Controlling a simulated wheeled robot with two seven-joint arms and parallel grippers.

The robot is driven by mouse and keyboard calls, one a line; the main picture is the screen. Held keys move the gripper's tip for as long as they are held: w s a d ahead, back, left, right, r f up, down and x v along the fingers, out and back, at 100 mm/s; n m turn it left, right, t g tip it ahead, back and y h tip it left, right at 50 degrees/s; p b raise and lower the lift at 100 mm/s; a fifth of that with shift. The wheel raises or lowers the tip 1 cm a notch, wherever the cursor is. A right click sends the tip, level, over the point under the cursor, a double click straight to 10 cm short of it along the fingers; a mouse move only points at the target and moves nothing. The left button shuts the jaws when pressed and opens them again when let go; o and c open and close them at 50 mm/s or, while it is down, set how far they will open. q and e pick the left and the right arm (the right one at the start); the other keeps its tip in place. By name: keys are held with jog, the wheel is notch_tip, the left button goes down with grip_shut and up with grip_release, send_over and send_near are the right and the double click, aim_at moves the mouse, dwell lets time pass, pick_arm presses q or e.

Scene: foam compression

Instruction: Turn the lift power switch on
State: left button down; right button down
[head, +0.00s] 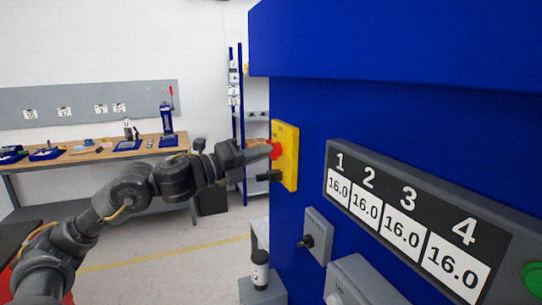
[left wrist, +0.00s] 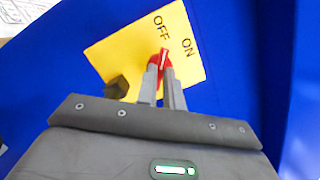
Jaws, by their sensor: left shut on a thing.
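The lift power switch is a yellow plate (head: 289,160) on the side of the blue machine, with a red knob (head: 275,149). In the left wrist view, the plate (left wrist: 105,50) carries the words OFF and ON. The red knob (left wrist: 161,60) there has a white mark that points up between the two words, nearer OFF. My left gripper (head: 264,151) reaches the plate from the left. In the left wrist view its two fingers (left wrist: 162,80) are shut on the red knob, hiding its lower part. My right gripper is not in view.
A dark block (left wrist: 117,87) sticks out from the plate beside the fingers. On the blue machine are a grey box with a black knob (head: 307,241) and a display panel (head: 400,215) reading 16.0 in each field. A workbench (head: 100,158) stands at the back left; open floor lies before it.

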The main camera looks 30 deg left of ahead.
pick_arm(q)
jog(key=shift+f+m+h+b, duration=0.2)
jog(key=shift+m+h+b, duration=0.1)
jog(key=shift+m+b, duration=1.6)
jog(key=shift+m, duration=0.6)
jog(key=shift+r, duration=0.1)
